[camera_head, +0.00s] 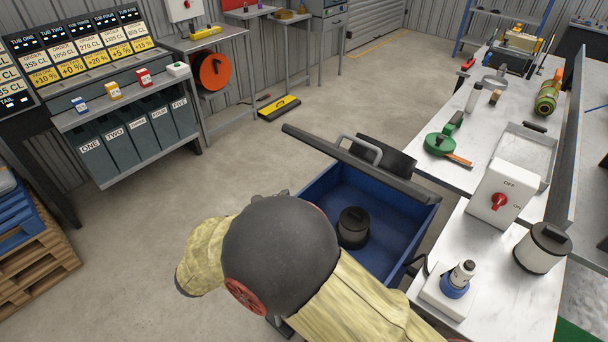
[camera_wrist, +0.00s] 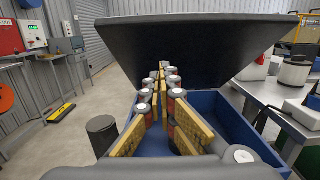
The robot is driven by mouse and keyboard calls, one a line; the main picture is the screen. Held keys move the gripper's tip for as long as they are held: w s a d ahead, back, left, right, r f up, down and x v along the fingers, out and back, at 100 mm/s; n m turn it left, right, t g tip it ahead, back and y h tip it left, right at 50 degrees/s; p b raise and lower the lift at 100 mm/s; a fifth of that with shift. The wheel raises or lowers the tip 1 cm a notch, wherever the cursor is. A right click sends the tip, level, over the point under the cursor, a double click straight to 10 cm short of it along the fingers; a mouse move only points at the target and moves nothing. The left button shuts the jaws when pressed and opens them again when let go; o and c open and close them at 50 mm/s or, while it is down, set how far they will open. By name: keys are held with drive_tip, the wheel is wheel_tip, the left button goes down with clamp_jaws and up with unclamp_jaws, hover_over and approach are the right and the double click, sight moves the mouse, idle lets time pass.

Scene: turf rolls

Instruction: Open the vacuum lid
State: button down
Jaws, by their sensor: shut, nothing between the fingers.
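The vacuum is a blue open-topped box (camera_head: 402,217), partly hidden behind my arm in the head view. Its dark lid (camera_head: 365,168) stands raised along the far edge, with a grey bail handle (camera_head: 358,146) behind it. A dark round canister (camera_head: 352,228) shows inside the box. In the wrist view the lid (camera_wrist: 200,45) fills the top, tilted up over the blue box (camera_wrist: 238,122). My gripper (camera_wrist: 161,72) has yellow-padded fingers, shut and empty, pointing toward the underside of the lid. Whether they touch it is unclear.
A tub rack (camera_head: 120,115) and pallets (camera_head: 40,250) are at left. Open floor lies between.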

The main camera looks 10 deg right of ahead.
drive_tip(key=r+b+x, duration=0.3)
drive_tip(key=b+x, duration=0.1)
drive_tip(key=x, duration=0.8)
drive_tip(key=shift+d, duration=0.25)
drive_tip(key=shift+w+r, duration=0.15)
drive_tip(key=shift+g+y, duration=0.5)
drive_tip(key=shift+y, duration=0.2)
drive_tip(key=w+d+r+p, duration=0.1)
drive_tip(key=r+p, duration=0.1)
drive_tip(key=w+d+r+p, duration=0.1)
drive_tip(key=r+p, duration=0.1)
drive_tip(key=p, duration=0.1)
drive_tip(key=d+r+p, duration=0.2)
drive_tip(key=p, duration=0.1)
drive_tip(key=shift+w+r, duration=0.4)
drive_tip(key=w+d+r+g+y+p, duration=0.1)
drive_tip(key=w+d+r+p, duration=0.3)
drive_tip(key=d+p, duration=0.3)
drive_tip(key=w+d+r+g+y+p, duration=0.1)
drive_tip(key=w+d+r+p, duration=0.3)
drive_tip(key=p, duration=0.5)
drive_tip(key=w+d+r+g+y+p, duration=0.1)
drive_tip(key=w+d+r+y+p, duration=0.1)
drive_tip(key=w+d+r+p, duration=0.2)
drive_tip(key=shift+w+d+r+y+p, duration=0.4)
drive_tip(key=shift+w+d+p, duration=1.35)
drive_tip(key=shift+d+p, duration=1.1)
